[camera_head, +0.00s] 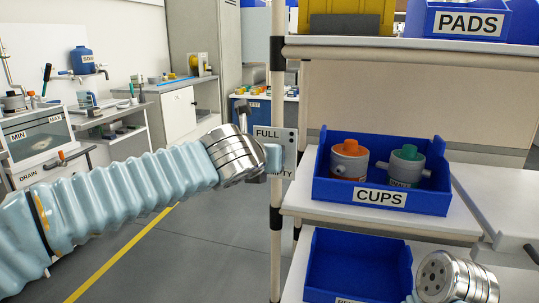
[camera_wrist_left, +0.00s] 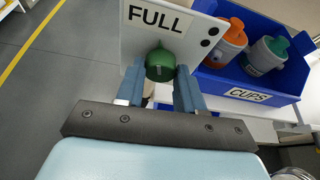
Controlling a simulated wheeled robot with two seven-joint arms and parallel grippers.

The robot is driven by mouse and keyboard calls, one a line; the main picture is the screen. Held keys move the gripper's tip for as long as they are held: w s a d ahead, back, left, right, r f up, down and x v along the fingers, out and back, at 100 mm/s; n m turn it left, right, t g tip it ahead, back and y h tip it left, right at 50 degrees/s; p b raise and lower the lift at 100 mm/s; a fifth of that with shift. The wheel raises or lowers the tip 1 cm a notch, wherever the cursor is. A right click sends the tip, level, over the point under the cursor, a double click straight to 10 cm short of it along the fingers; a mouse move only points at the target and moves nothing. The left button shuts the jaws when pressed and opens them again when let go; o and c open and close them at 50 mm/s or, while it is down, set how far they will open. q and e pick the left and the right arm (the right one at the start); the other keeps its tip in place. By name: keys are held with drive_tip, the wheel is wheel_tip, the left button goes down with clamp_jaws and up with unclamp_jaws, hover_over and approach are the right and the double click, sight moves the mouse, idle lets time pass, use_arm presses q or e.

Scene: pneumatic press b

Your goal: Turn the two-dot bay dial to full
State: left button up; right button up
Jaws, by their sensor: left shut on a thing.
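A pale plate (camera_head: 288,145) labelled FULL at its top and EMPTY at its bottom is on the rack post. It also shows in the left wrist view (camera_wrist_left: 190,30), with two black dots near its right edge. A green dial (camera_wrist_left: 160,63) sits on the plate below the word FULL. My left gripper (camera_head: 270,158) is at the plate, its blue fingers (camera_wrist_left: 160,78) on either side of the dial and shut on it. In the head view the gripper hides the dial and part of EMPTY. The dial's exact setting is unclear. My right gripper's fingers are not visible.
A blue CUPS bin (camera_head: 385,205) with an orange-topped and a green-topped cup stands on the shelf right of the post (camera_head: 276,190). An empty-looking blue bin (camera_head: 355,265) is below. My right wrist shows at bottom right. Floor left of the rack is open.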

use_arm(q)
drive_tip(key=shift+f, duration=0.2)
idle(0.3)
drive_tip(key=o, duration=1)
drive_tip(key=shift+o, duration=0.2)
drive_tip(key=shift+r, duration=0.1)
drive_tip(key=p+v, duration=0.1)
drive_tip(key=v, duration=1.2)
drive_tip(key=shift+s+a+r, duration=0.15)
drive_tip(key=shift+s+a, duration=0.15)
